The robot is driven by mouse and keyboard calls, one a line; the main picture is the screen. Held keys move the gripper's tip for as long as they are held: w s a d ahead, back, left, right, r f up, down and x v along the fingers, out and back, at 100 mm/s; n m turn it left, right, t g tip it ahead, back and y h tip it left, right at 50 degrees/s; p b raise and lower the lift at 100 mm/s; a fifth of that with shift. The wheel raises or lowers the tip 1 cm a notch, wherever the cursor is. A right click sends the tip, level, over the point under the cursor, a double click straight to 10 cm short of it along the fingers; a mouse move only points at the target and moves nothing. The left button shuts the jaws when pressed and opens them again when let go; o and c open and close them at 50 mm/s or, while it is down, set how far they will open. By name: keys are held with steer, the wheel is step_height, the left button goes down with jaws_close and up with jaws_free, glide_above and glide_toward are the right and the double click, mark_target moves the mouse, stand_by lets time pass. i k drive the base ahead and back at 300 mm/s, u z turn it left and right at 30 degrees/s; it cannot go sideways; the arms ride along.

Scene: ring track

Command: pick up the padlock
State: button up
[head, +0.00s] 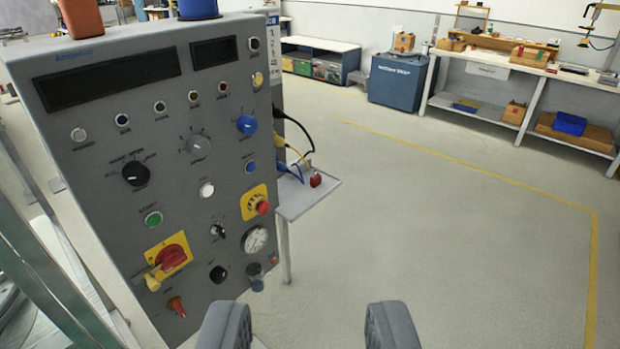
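A small red object (316,180), which looks like the padlock, lies on the grey side shelf (300,203) at the right of the control panel. It is too small to make out its shackle clearly. My gripper (308,325) is at the bottom of the view, with its two dark fingers wide apart and nothing between them. The red object is ahead of the gripper, well beyond the fingertips and not touched by them.
The grey control panel (110,110) with knobs, buttons and a gauge fills the left. Black, yellow and blue cables (292,172) come out of its side near the shelf. A blue cabinet (397,80) and workbench (490,68) stand far back. The floor (440,220) at right is clear.

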mark_target(316, 180)
steer(key=u, duration=0.15)
steer(key=i, duration=1.85)
steer(key=z, duration=0.3)
